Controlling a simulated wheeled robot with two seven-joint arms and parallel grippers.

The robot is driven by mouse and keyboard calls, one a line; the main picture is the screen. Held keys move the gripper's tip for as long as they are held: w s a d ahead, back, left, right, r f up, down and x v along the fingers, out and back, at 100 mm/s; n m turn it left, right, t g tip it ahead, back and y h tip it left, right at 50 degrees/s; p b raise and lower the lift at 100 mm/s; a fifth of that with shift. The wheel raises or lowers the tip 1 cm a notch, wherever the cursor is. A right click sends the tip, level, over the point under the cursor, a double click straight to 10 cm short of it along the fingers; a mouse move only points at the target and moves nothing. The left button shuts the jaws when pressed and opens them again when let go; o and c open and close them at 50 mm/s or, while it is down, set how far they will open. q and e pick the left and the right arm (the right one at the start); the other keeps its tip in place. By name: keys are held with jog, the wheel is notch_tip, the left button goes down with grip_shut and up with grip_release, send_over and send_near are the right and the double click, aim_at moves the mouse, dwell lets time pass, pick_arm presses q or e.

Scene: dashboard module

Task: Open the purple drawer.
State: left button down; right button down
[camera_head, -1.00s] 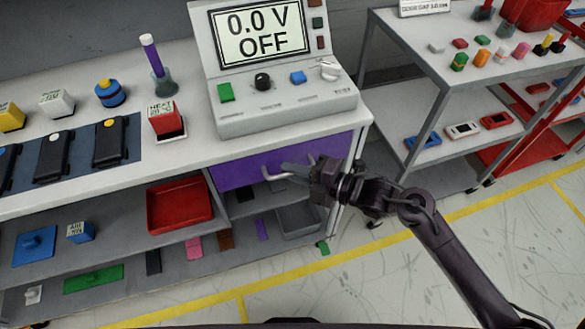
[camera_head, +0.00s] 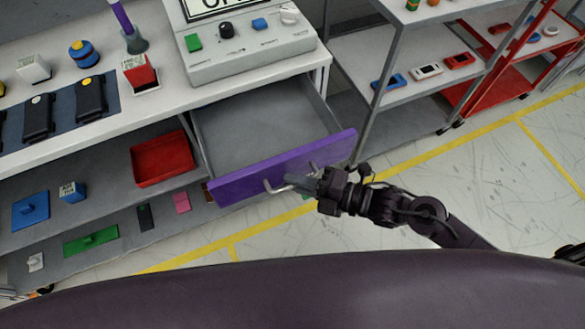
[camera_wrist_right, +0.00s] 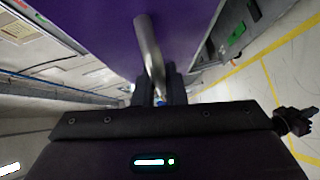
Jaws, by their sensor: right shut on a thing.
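The purple drawer (camera_head: 285,168) stands pulled out from under the bench top in the head view, its grey inside (camera_head: 260,120) showing and empty. A metal bar handle (camera_head: 290,186) is on its purple front. My right gripper (camera_head: 318,185) is at the handle's right part and shut on it. In the right wrist view the handle (camera_wrist_right: 149,50) runs down between the fingers of the gripper (camera_wrist_right: 158,92), with the purple front (camera_wrist_right: 95,30) behind it. My left gripper is not in view.
The bench top (camera_head: 180,105) above the drawer carries a grey power unit (camera_head: 245,60). A red tray (camera_head: 162,160) sits on the shelf left of the drawer. A grey shelf rack (camera_head: 405,95) stands to the right. Open floor (camera_head: 480,180) lies to the right and in front.

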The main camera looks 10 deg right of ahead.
jog(key=shift+s+d, duration=0.3)
jog(key=shift+s, duration=0.6)
jog(key=c, duration=1.5)
grip_release()
jog(key=v, duration=0.7)
jog(key=shift+s+d+r, duration=0.1)
jog(key=shift+s+d, duration=0.05)
jog(key=shift+d, duration=0.2)
